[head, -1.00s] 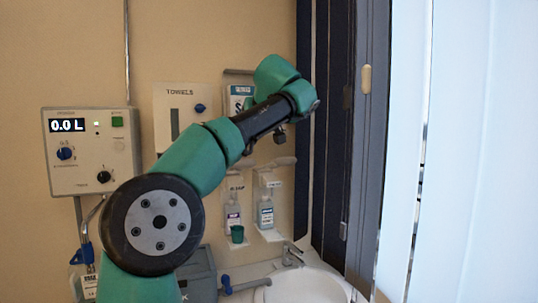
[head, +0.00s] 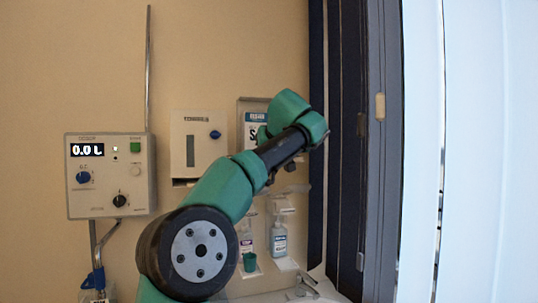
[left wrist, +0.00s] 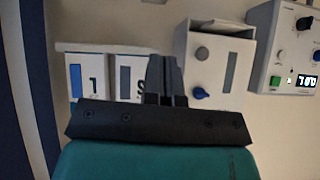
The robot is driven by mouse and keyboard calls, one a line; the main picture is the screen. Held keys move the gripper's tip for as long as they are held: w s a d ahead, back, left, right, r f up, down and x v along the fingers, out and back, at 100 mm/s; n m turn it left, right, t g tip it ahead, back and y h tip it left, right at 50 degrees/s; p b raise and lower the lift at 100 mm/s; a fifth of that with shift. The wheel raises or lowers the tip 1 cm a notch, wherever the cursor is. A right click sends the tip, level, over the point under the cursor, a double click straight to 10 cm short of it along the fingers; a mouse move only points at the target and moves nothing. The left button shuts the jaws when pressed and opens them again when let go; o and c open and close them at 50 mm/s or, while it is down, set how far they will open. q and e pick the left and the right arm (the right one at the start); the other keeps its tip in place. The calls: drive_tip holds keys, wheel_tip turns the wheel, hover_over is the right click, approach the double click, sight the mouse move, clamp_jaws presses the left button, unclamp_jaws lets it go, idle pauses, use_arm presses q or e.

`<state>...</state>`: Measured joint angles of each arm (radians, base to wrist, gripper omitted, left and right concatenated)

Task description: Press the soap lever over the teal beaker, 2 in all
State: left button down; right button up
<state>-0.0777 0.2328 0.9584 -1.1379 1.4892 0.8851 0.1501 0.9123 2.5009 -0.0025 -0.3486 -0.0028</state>
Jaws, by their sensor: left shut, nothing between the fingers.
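The teal beaker (head: 250,262) stands low on the wall, below a soap bottle with a purple label (head: 245,238). A second bottle with a blue label (head: 279,240) hangs to its right. The dispenser levers above the bottles are partly hidden by my left arm and too small to make out well. My left arm crosses the head view from the lower left, its end well above the bottles. In the left wrist view my left gripper (left wrist: 164,62) is shut and empty, in front of the wall panels. My right gripper is not in view.
A towel box (head: 199,140) and a control box (head: 110,174) reading 0.0 L are on the wall at left. A sign (head: 255,125) hangs behind my arm. A dark window frame (head: 375,150) is at right. A tap (head: 305,287) shows at the bottom.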

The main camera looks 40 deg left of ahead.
use_arm(q)
drive_tip(key=w+a+f, duration=0.2)
drive_tip(key=a+f, duration=0.3)
drive_tip(key=f, duration=0.3)
drive_tip(key=shift+f, duration=0.2)
